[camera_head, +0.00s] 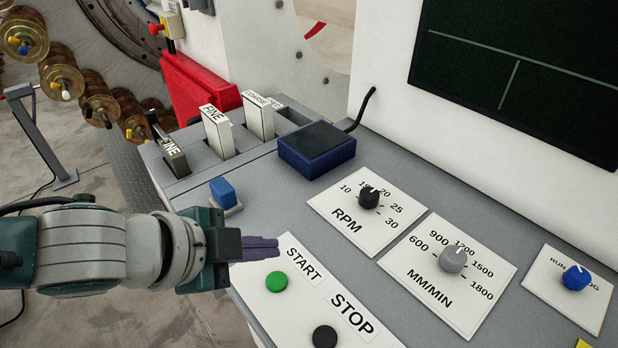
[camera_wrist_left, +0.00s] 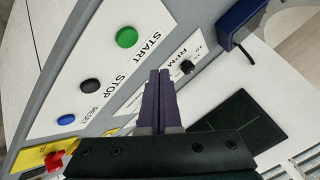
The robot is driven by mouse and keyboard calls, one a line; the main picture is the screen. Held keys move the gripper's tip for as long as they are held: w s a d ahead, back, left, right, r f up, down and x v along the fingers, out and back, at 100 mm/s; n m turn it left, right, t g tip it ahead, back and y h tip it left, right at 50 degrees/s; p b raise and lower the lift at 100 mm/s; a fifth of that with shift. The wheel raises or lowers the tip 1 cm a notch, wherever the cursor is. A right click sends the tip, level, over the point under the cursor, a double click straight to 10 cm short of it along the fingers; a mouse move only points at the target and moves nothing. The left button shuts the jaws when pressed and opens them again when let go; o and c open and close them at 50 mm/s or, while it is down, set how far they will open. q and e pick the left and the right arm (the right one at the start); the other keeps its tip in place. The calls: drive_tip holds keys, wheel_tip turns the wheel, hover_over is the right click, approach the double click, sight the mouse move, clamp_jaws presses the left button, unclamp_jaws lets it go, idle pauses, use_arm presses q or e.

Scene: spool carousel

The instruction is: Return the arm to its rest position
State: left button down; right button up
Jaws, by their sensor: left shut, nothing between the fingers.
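My left gripper (camera_head: 262,247) comes in from the left over the grey control panel (camera_head: 300,215), near the START and STOP plate. Its purple fingers are shut with nothing between them. In the left wrist view the shut fingers (camera_wrist_left: 160,85) show at the middle. The green START button (camera_head: 277,281) lies just below the fingertips in the head view, and the black STOP button (camera_head: 324,336) is lower right. I cannot tell how high the fingers are above the panel. My right gripper is not in view.
A blue block (camera_head: 223,192) is close behind my left gripper. Knobs for RPM (camera_head: 369,197) and MM/MIN (camera_head: 453,259) are right. Spools (camera_head: 62,82) hang at far left.

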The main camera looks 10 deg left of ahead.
use_arm(q)
drive_tip(key=s+d+r+n, duration=0.5)
drive_tip(key=s+d, duration=0.2)
drive_tip(key=d, duration=0.1)
drive_tip(key=s+a+r+n+g+y+p, duration=0.1)
drive_tip(key=s+a+r+n+g+y, duration=0.1)
drive_tip(key=s+a+n, duration=0.35)
drive_tip(key=s+a+r+n+g+y, duration=0.2)
drive_tip(key=s+a+n+y, duration=0.1)
drive_tip(key=s+a, duration=0.55)
wheel_tip(320, 180, up, 28)
drive_tip(key=w+p, duration=0.1)
drive_tip(key=p, duration=2.7)
drive_tip(key=shift+w, duration=0.2)
